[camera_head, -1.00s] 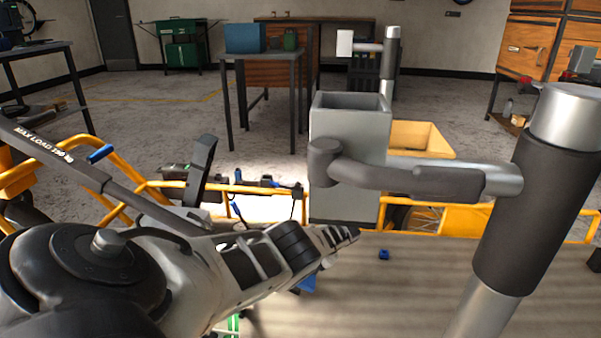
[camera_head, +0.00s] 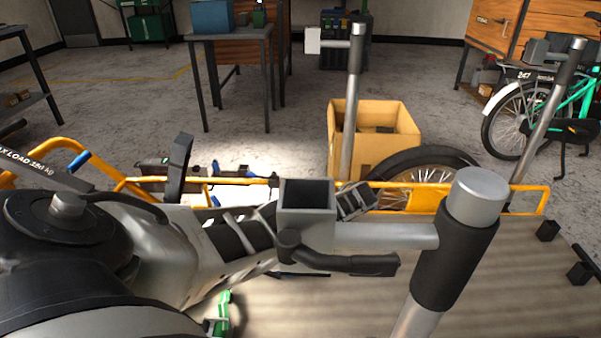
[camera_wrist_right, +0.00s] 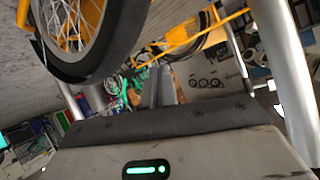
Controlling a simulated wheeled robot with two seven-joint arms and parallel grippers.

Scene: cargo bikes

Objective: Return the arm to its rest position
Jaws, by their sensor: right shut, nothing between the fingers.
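My left arm (camera_head: 160,240) reaches in from the left of the head view, across the lower left toward the middle. Its dark ribbed far end (camera_head: 356,202) shows just past a grey square stand part, which hides some of it. The fingers of this left gripper cannot be made out. My right gripper is not seen in the head view. In the right wrist view its two grey fingers (camera_wrist_right: 165,88) are together and empty, above the gripper body with a green light.
A grey stand post with a black sleeve (camera_head: 455,255) and side arm stands close in front. Behind are a yellow bike frame (camera_head: 400,198), a cardboard box (camera_head: 400,125) and a green bike (camera_head: 570,100). A wheel (camera_wrist_right: 78,25) is near the right wrist camera.

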